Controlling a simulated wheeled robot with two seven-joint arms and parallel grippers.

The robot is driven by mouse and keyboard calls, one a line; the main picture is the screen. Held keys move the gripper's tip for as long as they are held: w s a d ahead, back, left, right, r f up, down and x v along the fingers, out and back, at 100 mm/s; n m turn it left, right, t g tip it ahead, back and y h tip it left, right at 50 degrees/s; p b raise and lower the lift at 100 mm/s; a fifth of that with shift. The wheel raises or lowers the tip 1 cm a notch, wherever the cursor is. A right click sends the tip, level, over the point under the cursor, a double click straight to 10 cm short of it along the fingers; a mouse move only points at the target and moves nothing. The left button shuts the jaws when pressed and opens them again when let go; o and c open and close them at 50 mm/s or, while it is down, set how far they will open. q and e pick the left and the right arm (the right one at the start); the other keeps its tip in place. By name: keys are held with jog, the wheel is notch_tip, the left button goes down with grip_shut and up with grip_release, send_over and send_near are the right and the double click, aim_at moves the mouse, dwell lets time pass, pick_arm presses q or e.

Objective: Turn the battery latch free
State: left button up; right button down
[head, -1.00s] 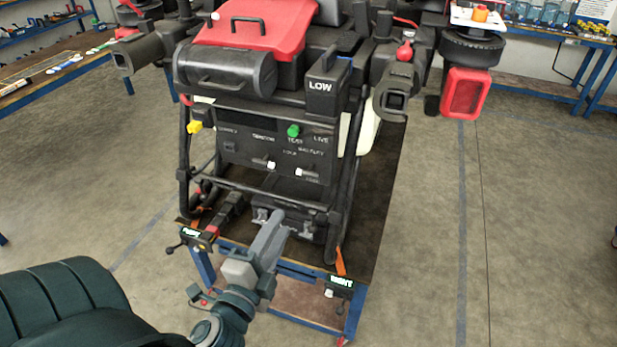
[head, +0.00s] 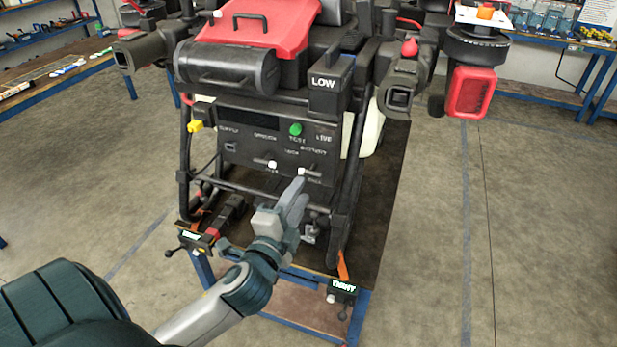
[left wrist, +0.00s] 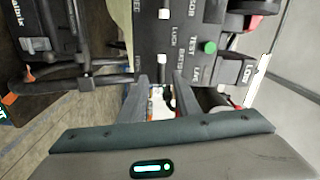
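The battery latch (head: 311,173) is a small dark lever with a white tip, lying roughly sideways on the black panel (head: 235,158), low and right of the green TEST knob (head: 295,129). LOCK is printed above it and a partly hidden FREE label is below. My left gripper (head: 299,184) is just in front of and below the latch. In the left wrist view, the fingers of my left gripper (left wrist: 161,80) stand apart, and the white-tipped latch (left wrist: 161,60) shows in line with the gap. I cannot tell whether they touch it. My right gripper is out of view.
Another white-tipped lever (head: 271,165) is just left of the latch. A black frame tube (head: 345,190) rises at the right of the panel. The LOW box (head: 328,85) is above. Below, the blue-edged stand carries a tag box (head: 342,288).

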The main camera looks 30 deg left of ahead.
aim_at(309, 175)
pick_arm(q)
jog(key=p+x, duration=0.1)
jog(key=x, duration=0.4)
jog(key=shift+w+a+r, duration=0.1)
jog(key=shift+w+r, duration=0.05)
jog(key=shift+w, duration=0.05)
jog(key=shift+w+a, duration=0.15)
jog(key=shift+w, duration=0.45)
